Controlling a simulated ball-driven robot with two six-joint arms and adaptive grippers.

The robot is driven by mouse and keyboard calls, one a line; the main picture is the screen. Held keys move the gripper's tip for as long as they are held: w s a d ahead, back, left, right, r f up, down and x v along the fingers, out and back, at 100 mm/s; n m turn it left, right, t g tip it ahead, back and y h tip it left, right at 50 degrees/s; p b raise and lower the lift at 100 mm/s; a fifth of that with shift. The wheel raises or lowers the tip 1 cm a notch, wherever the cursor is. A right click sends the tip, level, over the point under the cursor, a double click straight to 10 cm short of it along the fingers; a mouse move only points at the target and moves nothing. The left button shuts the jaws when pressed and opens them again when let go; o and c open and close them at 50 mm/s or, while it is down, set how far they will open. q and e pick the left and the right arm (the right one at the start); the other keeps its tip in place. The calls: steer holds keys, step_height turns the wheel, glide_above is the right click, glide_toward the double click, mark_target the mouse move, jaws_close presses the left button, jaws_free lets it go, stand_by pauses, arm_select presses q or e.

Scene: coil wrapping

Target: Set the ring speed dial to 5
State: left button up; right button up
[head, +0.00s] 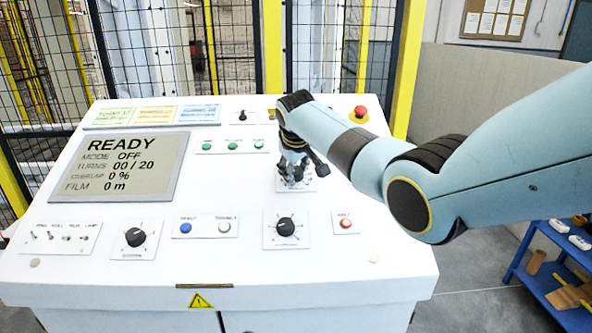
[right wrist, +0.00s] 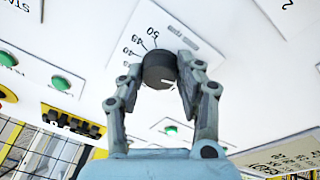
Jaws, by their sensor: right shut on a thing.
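My right gripper (head: 296,176) reaches down to the white console from the right. In the right wrist view its two fingers stand on either side of a dark round dial knob (right wrist: 159,72) and are shut on it. The knob sits on a white plate with printed numbers, 50 among them. In the head view the gripper mostly hides this dial; part of its plate (head: 309,185) shows. Two more black dials stand nearer the front, one at the middle (head: 286,227) and one at the left (head: 135,237). Their labels are too small to read. My left gripper is not in view.
The console display (head: 120,165) reads READY, turns 00 / 20. Green buttons (head: 233,146), a red button (head: 346,223), a blue button (head: 185,228) and a red mushroom button (head: 360,111) surround the dials. A fence stands behind. A blue shelf (head: 555,275) is at the right.

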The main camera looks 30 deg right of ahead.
steer(key=o, duration=1.2)
steer(key=shift+c, duration=0.2)
steer(key=shift+r, duration=0.1)
steer(key=v, duration=1.2)
steer(key=shift+a, duration=0.1)
